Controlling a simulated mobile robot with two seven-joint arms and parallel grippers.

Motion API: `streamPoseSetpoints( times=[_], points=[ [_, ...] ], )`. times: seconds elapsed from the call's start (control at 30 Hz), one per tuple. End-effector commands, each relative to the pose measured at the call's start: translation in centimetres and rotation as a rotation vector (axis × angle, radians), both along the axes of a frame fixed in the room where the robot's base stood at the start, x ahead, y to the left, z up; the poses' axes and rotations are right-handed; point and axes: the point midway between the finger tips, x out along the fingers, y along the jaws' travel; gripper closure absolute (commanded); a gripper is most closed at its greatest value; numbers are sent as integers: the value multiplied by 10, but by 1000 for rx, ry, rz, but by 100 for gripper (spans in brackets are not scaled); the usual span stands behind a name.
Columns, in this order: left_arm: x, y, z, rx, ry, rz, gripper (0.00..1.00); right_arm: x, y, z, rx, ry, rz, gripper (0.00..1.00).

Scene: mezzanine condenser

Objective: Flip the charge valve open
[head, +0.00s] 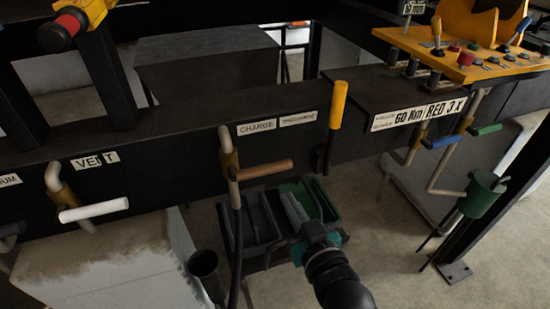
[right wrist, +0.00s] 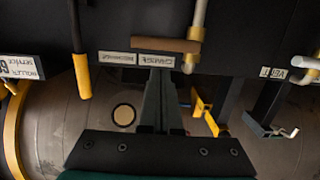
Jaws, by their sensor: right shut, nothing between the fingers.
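The charge valve has a brown lever (head: 265,171) that sticks out level to the right from a brass body on a beige pipe, below the CHARGE label (head: 257,127). In the right wrist view the lever (right wrist: 165,45) shows upside down, just beyond my fingertips. My right gripper (head: 288,200) is below and slightly right of the lever in the head view, with its fingers pointing toward the panel. Its fingers (right wrist: 160,76) are together and empty. I cannot tell whether they touch the lever; a small gap seems to show. My left gripper is not in view.
A white VENT lever (head: 94,210) sits to the left. Blue (head: 440,142) and green (head: 486,129) levers are farther right. A dark bin (head: 262,215) stands below. A yellow control panel (head: 465,50) is at upper right.

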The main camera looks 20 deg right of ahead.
Motion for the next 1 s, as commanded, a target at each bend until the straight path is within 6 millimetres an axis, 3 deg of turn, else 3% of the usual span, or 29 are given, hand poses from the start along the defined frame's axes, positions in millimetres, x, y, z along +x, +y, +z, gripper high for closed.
streamPoseSetpoints(
  times=[0.03, 0.1, 0.2, 0.63, 1.0],
  points=[
    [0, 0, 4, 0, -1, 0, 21, -1, -2, 18, 3, -27, -5, 100],
    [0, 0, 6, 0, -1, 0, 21, -2, -3, 33, 4, -54, -10, 100],
    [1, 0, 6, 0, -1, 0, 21, -2, -5, 42, 5, -71, -13, 100],
    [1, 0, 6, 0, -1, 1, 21, 2, -4, 42, 6, -73, -13, 100],
    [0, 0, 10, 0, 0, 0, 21, 48, -3, 41, 6, -75, -12, 100]
  ],
)
